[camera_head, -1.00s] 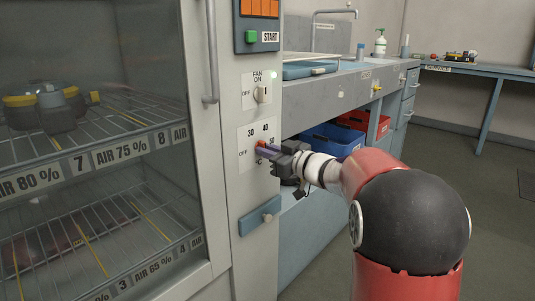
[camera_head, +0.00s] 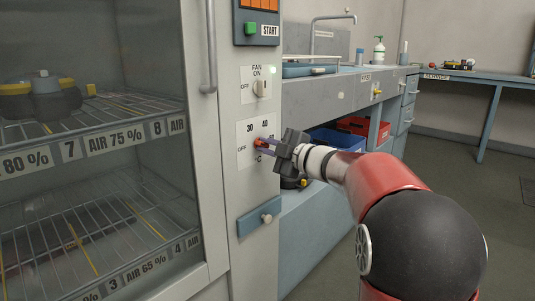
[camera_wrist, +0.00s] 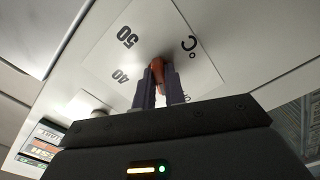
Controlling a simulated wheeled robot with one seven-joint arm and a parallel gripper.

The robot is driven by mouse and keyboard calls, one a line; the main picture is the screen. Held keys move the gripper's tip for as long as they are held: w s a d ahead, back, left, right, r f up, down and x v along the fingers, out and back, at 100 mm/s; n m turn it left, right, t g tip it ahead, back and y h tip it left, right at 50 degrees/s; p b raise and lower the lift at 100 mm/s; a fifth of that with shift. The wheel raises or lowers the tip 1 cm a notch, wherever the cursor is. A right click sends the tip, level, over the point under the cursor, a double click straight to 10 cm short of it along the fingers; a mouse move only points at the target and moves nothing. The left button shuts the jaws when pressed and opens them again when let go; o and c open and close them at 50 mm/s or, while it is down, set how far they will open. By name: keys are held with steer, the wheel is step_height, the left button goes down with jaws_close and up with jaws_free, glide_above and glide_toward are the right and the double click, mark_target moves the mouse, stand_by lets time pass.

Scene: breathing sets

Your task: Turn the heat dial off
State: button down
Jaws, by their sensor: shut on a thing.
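The heat dial (camera_head: 260,143) is a small red-orange knob on a white plate (camera_head: 246,133) marked OFF, 30, 40 and °C, on the cabinet's front panel. My gripper (camera_head: 266,144) reaches it from the right, its two purple-grey fingers shut on the knob. In the wrist view the dial (camera_wrist: 158,72) shows between the fingertips of my gripper (camera_wrist: 158,80), beside the 50, 40 and °C marks. The fingers hide part of the plate, so the dial's exact setting is hard to tell.
The fan switch (camera_head: 260,88) is just above, and a blue drawer or latch with a knob (camera_head: 266,218) is below. The cabinet's vertical door handle (camera_head: 209,50) stands to the left. A counter with blue (camera_head: 335,139) and red (camera_head: 362,126) bins is behind my arm.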

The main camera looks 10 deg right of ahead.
steer(key=n+b, duration=0.2)
steer(key=n, duration=0.3)
steer(key=shift+f+b, duration=0.1)
steer(key=shift+b, duration=0.25)
steer(key=shift+n, duration=0.3)
steer(key=c, duration=1.5)
jaws_free()
steer(key=shift+o, duration=0.2)
steer(key=v, duration=0.8)
